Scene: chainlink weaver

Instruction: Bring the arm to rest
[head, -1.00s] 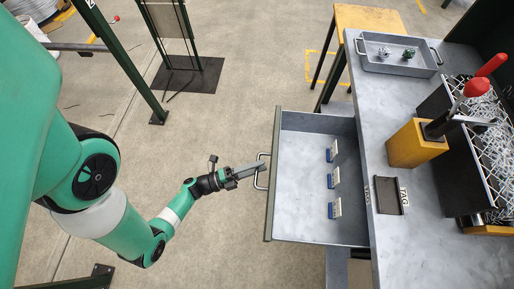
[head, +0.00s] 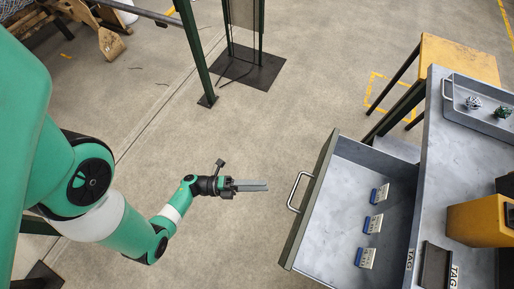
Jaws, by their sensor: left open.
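My left gripper (head: 252,186) is open and empty over bare floor, left of the drawer and apart from it. The grey drawer (head: 345,215) stands pulled out from the workbench, with a metal handle (head: 297,191) on its left front. Inside it, several small blue-and-white items (head: 374,222) stand in a row. My right gripper is not in view.
The grey workbench (head: 440,190) is at the right, with a tray (head: 480,125) of small parts, a yellow block (head: 480,220) and a dark tag holder (head: 436,266). A yellow stool (head: 455,60) stands behind. A green post frame (head: 195,50) rises from the floor at the back. Open floor surrounds the gripper.

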